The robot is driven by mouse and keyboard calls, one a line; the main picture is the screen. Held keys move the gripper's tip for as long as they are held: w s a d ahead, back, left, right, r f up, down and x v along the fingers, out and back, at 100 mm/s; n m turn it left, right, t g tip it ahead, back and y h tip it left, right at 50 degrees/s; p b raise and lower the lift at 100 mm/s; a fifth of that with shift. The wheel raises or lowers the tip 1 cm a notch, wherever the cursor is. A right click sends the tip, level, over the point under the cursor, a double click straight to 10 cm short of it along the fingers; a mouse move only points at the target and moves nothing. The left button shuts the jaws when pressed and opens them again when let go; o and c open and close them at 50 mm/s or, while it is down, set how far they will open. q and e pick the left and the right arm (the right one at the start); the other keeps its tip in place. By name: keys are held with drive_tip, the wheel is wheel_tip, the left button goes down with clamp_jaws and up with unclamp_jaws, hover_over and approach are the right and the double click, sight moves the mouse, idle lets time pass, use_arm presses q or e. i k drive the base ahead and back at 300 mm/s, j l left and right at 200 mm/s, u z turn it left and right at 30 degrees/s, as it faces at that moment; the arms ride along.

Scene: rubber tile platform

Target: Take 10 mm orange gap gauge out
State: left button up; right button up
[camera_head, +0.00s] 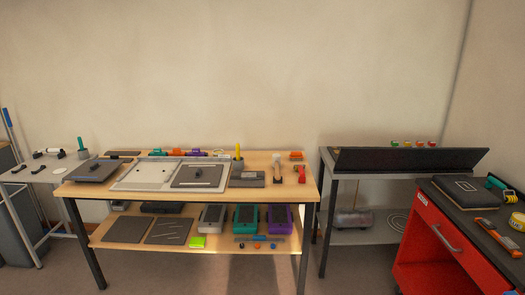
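A small orange piece (176,152) lies at the back edge of the wooden workbench, between a teal piece (158,152) and a purple piece (196,152). Another orange item (296,157) lies at the bench's back right corner. An orange-and-white item (517,221) lies on the red cabinet at the far right. No size marking is readable, so I cannot tell which of these is the 10 mm orange gap gauge. Neither of my grippers is in view.
The wooden workbench (86,189) holds a light panel (126,180), dark plates and small tools. A grey table stands left. A dark, tilted panel (408,159) tops the right table. The red cabinet (436,252) is front right.

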sight(176, 152)
drive_tip(key=i+u, duration=0.1)
drive_tip(key=i, duration=0.4)
drive_tip(key=i+l+u, duration=0.15)
drive_tip(key=i, duration=0.35)
drive_tip(key=i+l+u, duration=0.1)
drive_tip(key=i, duration=0.45)
drive_tip(key=i+l+u, duration=0.15)
drive_tip(key=i, duration=0.35)
drive_tip(key=i+j, duration=0.35)
drive_tip(key=j, duration=0.25)
drive_tip(key=i+j, duration=0.1)
drive_tip(key=j, duration=0.3)
drive_tip(key=i+j, duration=0.15)
drive_tip(key=j, duration=0.25)
